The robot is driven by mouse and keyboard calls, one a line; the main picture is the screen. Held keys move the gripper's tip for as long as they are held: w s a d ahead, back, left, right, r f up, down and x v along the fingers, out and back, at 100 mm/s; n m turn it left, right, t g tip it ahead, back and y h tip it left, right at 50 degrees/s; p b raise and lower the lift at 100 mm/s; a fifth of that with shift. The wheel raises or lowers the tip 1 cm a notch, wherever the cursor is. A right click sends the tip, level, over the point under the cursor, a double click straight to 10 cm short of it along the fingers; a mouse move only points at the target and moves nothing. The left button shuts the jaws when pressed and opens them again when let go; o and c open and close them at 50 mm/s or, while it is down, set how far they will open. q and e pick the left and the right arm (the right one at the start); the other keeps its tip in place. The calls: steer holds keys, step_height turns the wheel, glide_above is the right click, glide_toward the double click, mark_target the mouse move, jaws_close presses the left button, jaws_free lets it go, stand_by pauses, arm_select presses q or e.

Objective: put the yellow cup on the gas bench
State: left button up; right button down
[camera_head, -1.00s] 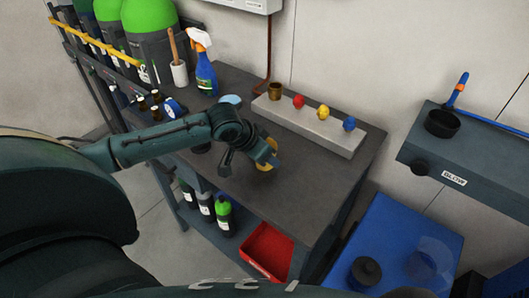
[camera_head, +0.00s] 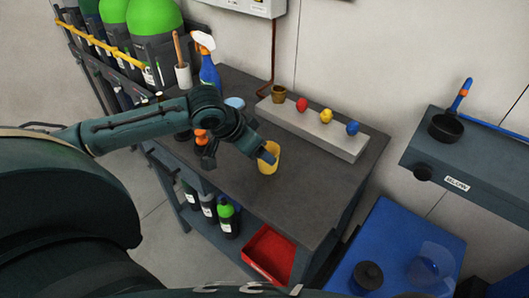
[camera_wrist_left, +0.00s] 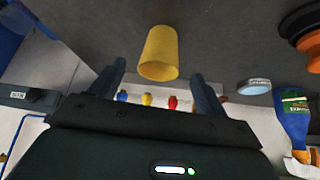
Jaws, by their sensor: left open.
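The yellow cup (camera_head: 269,166) stands on the dark top of the gas bench (camera_head: 310,192), near its front half. My left gripper (camera_head: 264,154) is at the cup, with one finger in front of its upper part. In the left wrist view the cup (camera_wrist_left: 158,48) shows just beyond and between the two spread fingers of my left gripper (camera_wrist_left: 158,75). The fingers are open, and I see no clear contact with the cup. My right gripper is not in view.
A spray bottle (camera_head: 208,72) and a round blue-white tin (camera_head: 235,103) stand at the back left. The bench top right of the cup is clear.

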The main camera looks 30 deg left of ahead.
arm_select(q)
steer(key=v, duration=0.5)
stand_by(0.4)
steer(key=shift+m+h, duration=0.4)
steer(key=shift+m, duration=0.3)
steer(key=s+d+f, duration=0.2)
steer(key=d, duration=0.1)
steer(key=s+d+f, duration=0.2)
steer(key=d+f, duration=0.1)
steer(key=s+d+f, duration=0.2)
steer(key=d+f, duration=0.1)
steer(key=shift+s+d+f, duration=0.15)
steer(key=shift+d+f, duration=0.05)
steer(key=shift+f, duration=0.05)
steer(key=s+a+f+n+g+y, duration=0.1)
steer(key=s+f+n+g+y, duration=0.35)
steer(key=s, duration=0.85)
steer(key=w+d+f+m+t+h, duration=0.2)
steer(key=w+d+f+t+h, duration=0.3)
steer(key=t, duration=0.4)
steer(key=shift+w+d+f+p, duration=0.35)
steer(key=shift+w+d+f, duration=0.45)
steer(key=shift+f, duration=0.4)
steer(key=shift+c, duration=0.6)
